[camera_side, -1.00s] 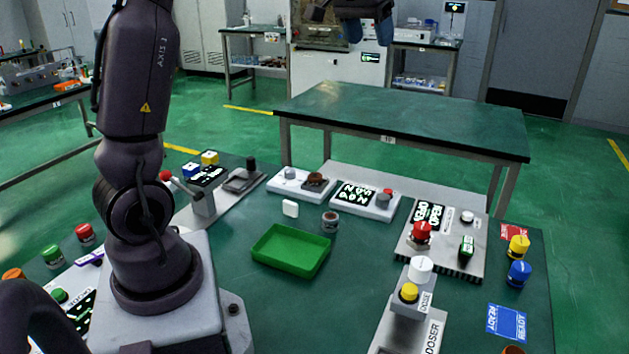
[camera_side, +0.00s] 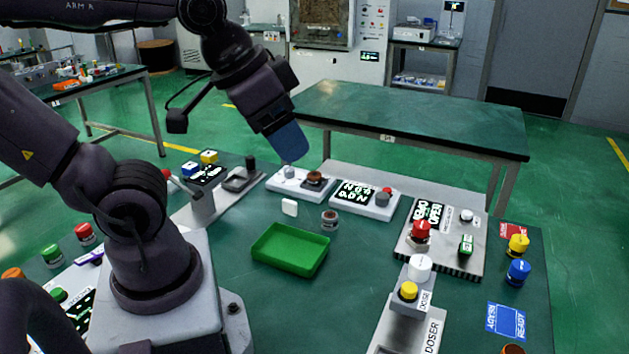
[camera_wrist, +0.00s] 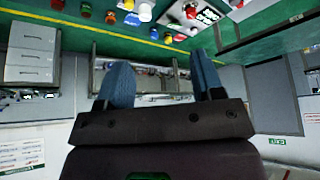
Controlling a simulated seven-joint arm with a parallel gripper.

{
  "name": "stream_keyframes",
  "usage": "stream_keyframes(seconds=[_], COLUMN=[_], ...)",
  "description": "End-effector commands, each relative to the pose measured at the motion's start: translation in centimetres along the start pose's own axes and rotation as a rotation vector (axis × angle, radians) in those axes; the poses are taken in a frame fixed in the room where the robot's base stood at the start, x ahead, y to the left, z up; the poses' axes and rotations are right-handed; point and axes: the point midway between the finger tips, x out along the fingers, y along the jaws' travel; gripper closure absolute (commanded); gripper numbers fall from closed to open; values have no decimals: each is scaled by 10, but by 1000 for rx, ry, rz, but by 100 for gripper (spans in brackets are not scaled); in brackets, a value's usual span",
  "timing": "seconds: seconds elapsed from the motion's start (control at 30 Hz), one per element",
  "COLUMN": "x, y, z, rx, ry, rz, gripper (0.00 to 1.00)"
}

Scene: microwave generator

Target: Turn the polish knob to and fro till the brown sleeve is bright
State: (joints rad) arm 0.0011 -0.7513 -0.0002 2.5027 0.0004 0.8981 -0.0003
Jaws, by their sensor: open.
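A white base at the back of the bench carries a pale round knob (camera_side: 290,172) and a brown ring-shaped piece (camera_side: 314,177) in a dark seat, which look like the polish knob and brown sleeve; no label is readable. I cannot tell how bright the sleeve is. My gripper (camera_side: 292,156) has blue fingers pointing down and to the right, and looks to be above or in front of this knob. Contact is not clear. In the wrist view my gripper (camera_wrist: 160,78) is open with nothing between its fingers.
A small brownish jar (camera_side: 330,219), a white block (camera_side: 289,207) and an empty green tray (camera_side: 290,250) stand in front. A control panel (camera_side: 440,240) and doser (camera_side: 410,325) are at right.

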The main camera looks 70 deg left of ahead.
Motion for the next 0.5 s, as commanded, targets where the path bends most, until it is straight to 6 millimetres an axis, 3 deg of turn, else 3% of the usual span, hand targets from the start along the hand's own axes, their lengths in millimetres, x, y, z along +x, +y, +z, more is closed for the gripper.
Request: stream_keyframes(seconds=[0.37,0.5], x=[0,17], y=[-2,-10], z=[0,3], rx=[-7,-46], ry=[-3,-87], rz=[-3,-11], gripper=[39,39])
